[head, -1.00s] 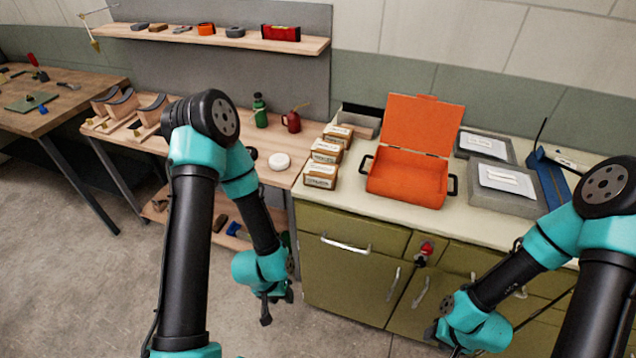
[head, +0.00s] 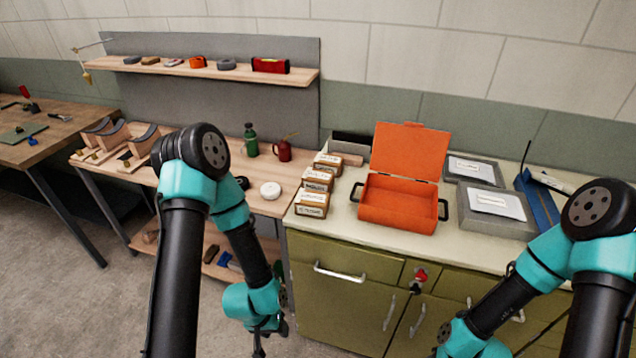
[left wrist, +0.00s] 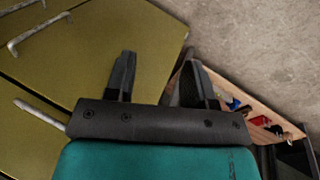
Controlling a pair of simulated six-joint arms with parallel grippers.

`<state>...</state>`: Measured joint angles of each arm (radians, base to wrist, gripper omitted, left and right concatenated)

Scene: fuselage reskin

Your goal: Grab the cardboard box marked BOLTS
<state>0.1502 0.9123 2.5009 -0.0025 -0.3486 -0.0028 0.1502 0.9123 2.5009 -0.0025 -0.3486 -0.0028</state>
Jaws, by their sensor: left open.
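Several small brown cardboard boxes with white labels stand in a row on the left end of the counter: a front box (head: 312,205), a middle box (head: 317,180) and a back box (head: 328,162). Their label print is too small to read, so I cannot tell which is marked BOLTS. My left gripper (left wrist: 160,78) is open and empty in the left wrist view, with the green cabinet front and floor beyond it. In the head view it hangs low in front of the cabinet, below and left of the boxes. My right gripper is below the picture.
An open orange case (head: 398,205) stands right of the boxes. Grey cases (head: 495,225) lie farther right. A wooden bench (head: 265,205) with a white disc (head: 270,190) adjoins on the left. The cabinet handle (head: 340,272) sticks out below the counter edge.

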